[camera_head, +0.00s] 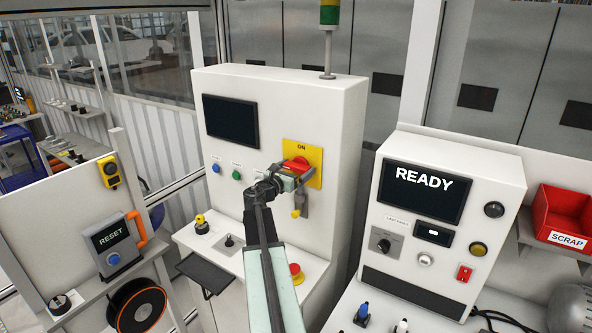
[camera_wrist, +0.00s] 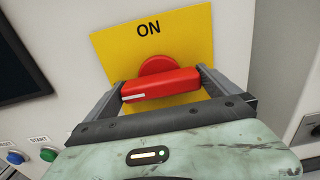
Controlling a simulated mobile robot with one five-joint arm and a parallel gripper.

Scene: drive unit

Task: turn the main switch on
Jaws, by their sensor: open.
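The main switch is a red handle (camera_head: 297,164) on a yellow plate (camera_head: 317,157) marked ON at its top, on the white cabinet's front. In the wrist view the red handle (camera_wrist: 160,88) lies nearly crosswise, tilted slightly, with a pale mark at its left end. The yellow plate (camera_wrist: 188,40) is behind it. My gripper (camera_head: 288,176) is at the switch, partly covering it in the head view. In the wrist view my gripper (camera_wrist: 160,82) is open, with one finger beside each end of the handle. Whether the fingers touch it I cannot tell.
The white cabinet (camera_head: 338,120) has a dark screen (camera_head: 231,121) and blue and green buttons left of the switch. A grey fitting with a yellow end (camera_head: 296,213) hangs below the plate. A red mushroom button (camera_head: 296,273) is below. The READY console (camera_head: 440,240) stands right.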

